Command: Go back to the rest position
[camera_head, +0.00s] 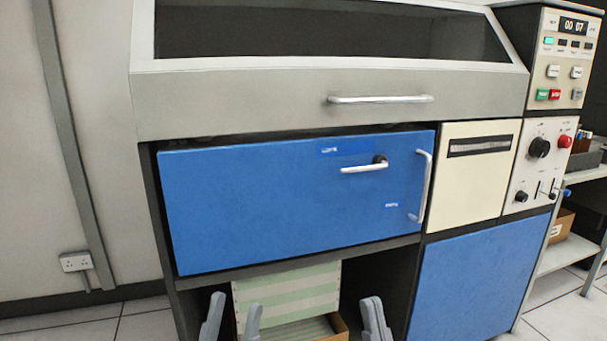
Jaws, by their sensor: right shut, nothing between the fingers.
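My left gripper (232,320) shows at the bottom edge, left of centre, in the head view. Its two grey fingers stand apart with nothing seen held between them. My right gripper (375,318) shows at the bottom edge, right of centre, with its fingers close together and empty. Both point upward in front of the machine's lower opening, below the blue door (290,205). The door looks shut, with a lever handle (365,168) and a vertical bar handle (424,187). My arms are out of view below.
Green-striped paper (287,292) stands in a cardboard box (341,327) in the lower opening, behind and between my grippers. A grey hood with a bar handle (380,99) is above. A control panel (540,165) and shelves (570,254) are at right.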

